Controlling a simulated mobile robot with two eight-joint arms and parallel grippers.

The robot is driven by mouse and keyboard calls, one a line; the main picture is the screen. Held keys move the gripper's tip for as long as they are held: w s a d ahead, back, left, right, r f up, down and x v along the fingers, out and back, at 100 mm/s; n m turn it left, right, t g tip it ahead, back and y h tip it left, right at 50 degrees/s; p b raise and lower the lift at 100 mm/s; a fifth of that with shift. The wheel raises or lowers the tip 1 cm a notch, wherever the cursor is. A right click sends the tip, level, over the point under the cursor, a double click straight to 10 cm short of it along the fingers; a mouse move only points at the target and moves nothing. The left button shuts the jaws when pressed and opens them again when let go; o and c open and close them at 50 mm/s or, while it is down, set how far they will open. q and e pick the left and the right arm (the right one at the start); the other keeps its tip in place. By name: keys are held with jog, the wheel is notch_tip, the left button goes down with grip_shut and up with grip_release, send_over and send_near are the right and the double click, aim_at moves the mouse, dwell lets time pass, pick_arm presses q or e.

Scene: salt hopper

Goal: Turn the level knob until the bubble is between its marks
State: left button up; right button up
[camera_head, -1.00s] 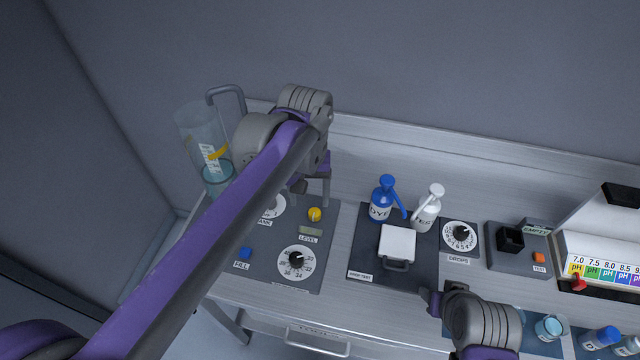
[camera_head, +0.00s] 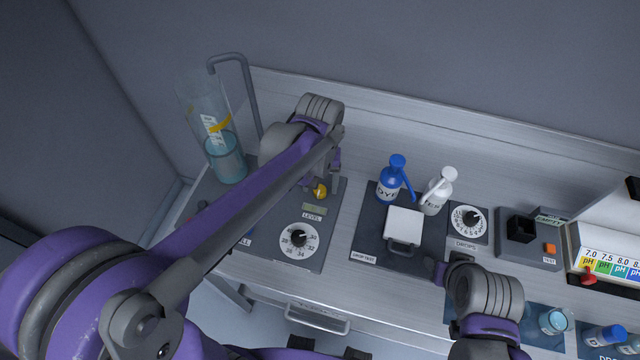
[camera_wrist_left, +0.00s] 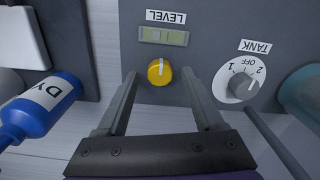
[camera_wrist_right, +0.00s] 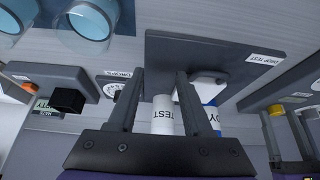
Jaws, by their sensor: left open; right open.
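The yellow level knob (camera_head: 320,191) is on the dark panel at the left of the bench. In the left wrist view the knob (camera_wrist_left: 160,72) has a pale pointer line and lies between my left gripper's open fingers (camera_wrist_left: 160,84), with a gap on each side. In the head view my left gripper (camera_head: 322,184) is over the knob and partly hides it. The greenish level vial (camera_wrist_left: 163,36) beside the knob has dark marks; I cannot make out the bubble. My right gripper (camera_wrist_right: 160,78) is open and empty, in front of the drop-test panel (camera_head: 375,245).
A tank dial (camera_wrist_left: 240,82) is beside the knob. A numbered dial (camera_head: 299,239) is in front of the vial. A clear cylinder (camera_head: 226,160) with liquid stands at the left. A blue DYE bottle (camera_head: 389,185) and a white bottle (camera_head: 435,196) stand to the right.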

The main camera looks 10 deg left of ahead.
pick_arm(q)
jog(key=shift+f, duration=0.25)
pick_arm(e)
jog(key=shift+s, duration=0.1)
pick_arm(q)
grip_shut()
jog(key=shift+m, duration=0.8)
pick_arm(e)
jog(key=shift+s+f, duration=0.1)
jog(key=shift+f, duration=0.3)
pick_arm(q)
jog(key=shift+m+b, duration=0.3)
jog(key=shift+m, duration=0.2)
pick_arm(e)
jog(key=shift+s+f, duration=0.1)
pick_arm(q)
grip_release()
